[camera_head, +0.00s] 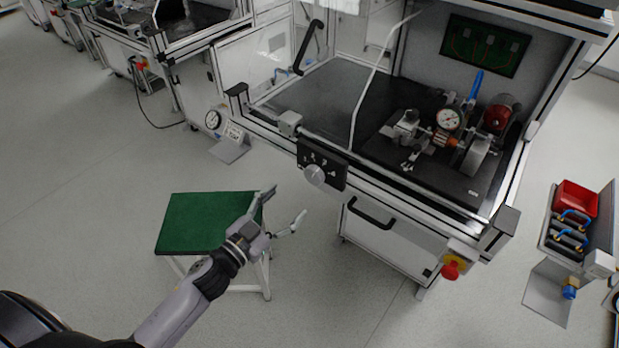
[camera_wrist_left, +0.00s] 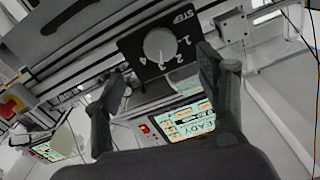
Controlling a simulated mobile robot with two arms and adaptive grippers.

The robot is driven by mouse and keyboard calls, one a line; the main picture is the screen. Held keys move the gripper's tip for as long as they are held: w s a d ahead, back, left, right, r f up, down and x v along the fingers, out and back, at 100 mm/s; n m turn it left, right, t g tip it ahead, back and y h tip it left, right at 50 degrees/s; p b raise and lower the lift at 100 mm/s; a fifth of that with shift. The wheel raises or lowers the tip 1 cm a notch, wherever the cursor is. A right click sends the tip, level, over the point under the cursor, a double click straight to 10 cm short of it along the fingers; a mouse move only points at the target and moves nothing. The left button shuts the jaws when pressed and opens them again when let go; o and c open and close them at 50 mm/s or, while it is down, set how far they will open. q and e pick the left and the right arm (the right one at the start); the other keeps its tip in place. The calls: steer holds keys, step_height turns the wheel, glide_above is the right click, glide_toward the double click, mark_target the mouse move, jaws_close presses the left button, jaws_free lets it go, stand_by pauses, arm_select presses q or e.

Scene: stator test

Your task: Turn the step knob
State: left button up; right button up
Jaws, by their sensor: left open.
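The step knob (camera_head: 314,175) is a round light-grey dial on a black panel (camera_head: 334,179) at the front edge of the test bench. In the left wrist view the knob (camera_wrist_left: 160,44) shows face-on, with the word STEP and white numbers around it. My left gripper (camera_head: 286,204) is open and empty, below and to the left of the knob in the head view, apart from it. In the left wrist view its two fingers (camera_wrist_left: 162,72) stand spread on either side, with the knob beyond and between them. My right gripper is not in view.
A green-topped stool (camera_head: 205,222) stands left of the bench, behind my left gripper. The bench has a black drawer handle (camera_head: 371,214) below the panel and a red stop button (camera_head: 450,270) at the right. A gauge and fixture (camera_head: 449,119) stand on the bench top.

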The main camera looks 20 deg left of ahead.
mark_target(311, 178)
arm_select(q)
steer(key=x, duration=1)
steer(key=shift+f+p, duration=0.1)
steer(key=shift+p, duration=0.2)
steer(key=c, duration=1.1)
steer(key=shift+c, duration=0.2)
steer(key=m, duration=0.9)
steer(key=shift+b, duration=0.35)
steer(key=shift+a, duration=0.1)
